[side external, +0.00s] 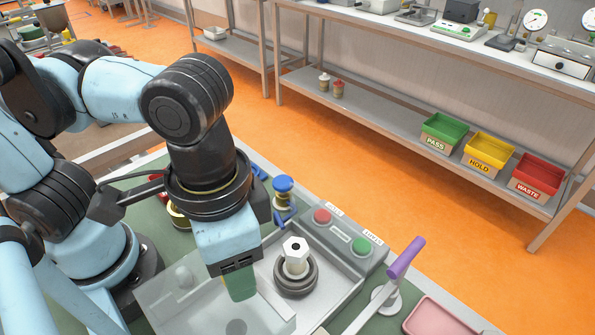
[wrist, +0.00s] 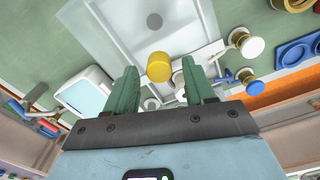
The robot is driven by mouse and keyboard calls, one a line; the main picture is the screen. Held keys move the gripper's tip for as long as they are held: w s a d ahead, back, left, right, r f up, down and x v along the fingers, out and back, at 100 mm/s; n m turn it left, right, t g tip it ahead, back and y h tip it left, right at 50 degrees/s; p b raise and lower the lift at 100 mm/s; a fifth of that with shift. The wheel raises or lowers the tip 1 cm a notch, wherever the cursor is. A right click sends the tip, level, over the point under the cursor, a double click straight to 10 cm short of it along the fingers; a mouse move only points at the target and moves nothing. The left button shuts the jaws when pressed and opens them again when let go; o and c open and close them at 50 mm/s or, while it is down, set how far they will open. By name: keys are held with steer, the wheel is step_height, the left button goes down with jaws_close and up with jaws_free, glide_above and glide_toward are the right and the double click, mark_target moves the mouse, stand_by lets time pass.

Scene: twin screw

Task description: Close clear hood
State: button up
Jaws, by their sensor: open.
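The clear hood (side external: 172,303) is a see-through box at the lower left of the bench fixture in the side view, to the left of the white hex-topped part (side external: 295,256) and its dark ring (side external: 295,278). That part stands uncovered. The hood also shows as a clear panel at the top of the wrist view (wrist: 125,28). A yellow knob (wrist: 159,66) appears between my fingertips there; I cannot tell whether they touch it. My gripper (side external: 240,287) points down beside the hood, its green fingers apart in the wrist view (wrist: 160,75). It hides part of the hood.
A red button (side external: 322,216) and a green button (side external: 361,246) sit on the fixture's panel behind the part. A purple-handled lever (side external: 405,258) rises at the right, near a pink tray (side external: 440,317). A blue-topped post (side external: 283,190) stands behind my gripper.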

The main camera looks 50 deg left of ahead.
steer(key=shift+f, duration=0.15)
jaws_close()
stand_by(0.4)
steer(key=w, duration=1.4)
jaws_free()
